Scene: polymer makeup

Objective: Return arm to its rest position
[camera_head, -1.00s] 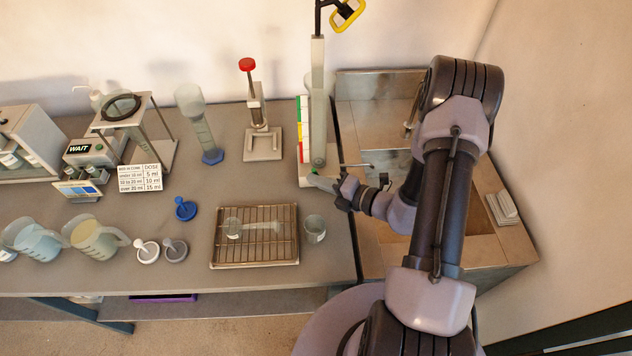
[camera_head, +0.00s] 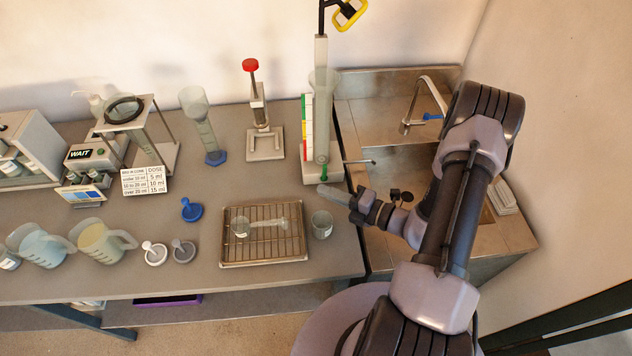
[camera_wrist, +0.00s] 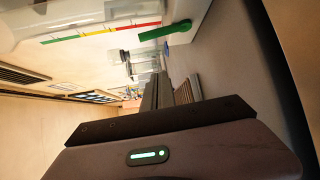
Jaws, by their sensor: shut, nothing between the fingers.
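My gripper (camera_head: 325,190) is shut and empty. It hovers near the right end of the bench, in front of the foot of the tall clear column (camera_head: 322,120). My arm reaches in from the lower right, over the sink. The wrist view shows my shut fingers (camera_wrist: 172,92) and, close by, the column stand's green lever (camera_wrist: 165,31) and its green, yellow and red scale (camera_wrist: 110,31). The fingers look apart from the stand.
A wire rack (camera_head: 237,261) with glassware and a small beaker (camera_head: 322,224) stand in front of the gripper. A steel sink (camera_head: 385,126) with a tap (camera_head: 432,82) is at right. Measuring jugs (camera_head: 100,240) are at left. A blue-based cylinder (camera_head: 206,132) stands at the back.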

